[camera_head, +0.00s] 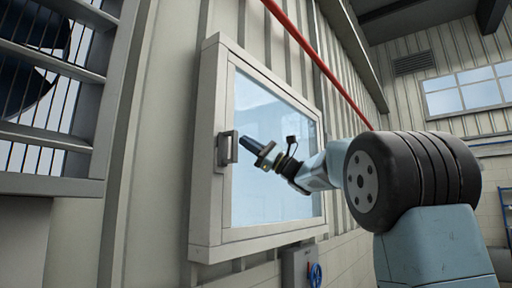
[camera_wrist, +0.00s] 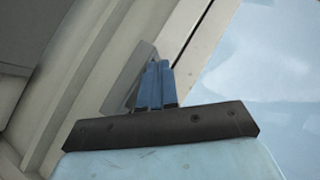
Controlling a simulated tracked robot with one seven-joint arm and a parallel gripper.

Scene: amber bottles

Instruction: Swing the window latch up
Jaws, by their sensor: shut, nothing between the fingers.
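The window (camera_head: 270,150) has a pale frame and a bluish pane. The window latch (camera_head: 226,148) is a small grey handle on the left upright of the frame, about halfway up. My gripper (camera_head: 242,140) reaches in from the right, in front of the pane, with its blue fingers pointing left at the latch. The fingers are shut and empty, with the tips close to the latch's right side. In the wrist view the fingers (camera_wrist: 157,66) overlap the grey latch (camera_wrist: 128,82), hiding part of it. I cannot tell whether they touch.
A louvred fan housing (camera_head: 50,160) stands at the left. A red pipe (camera_head: 320,65) slants above the window. A grey box (camera_head: 297,266) with a blue valve wheel (camera_head: 315,275) sits below it. The wall left of the latch is bare.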

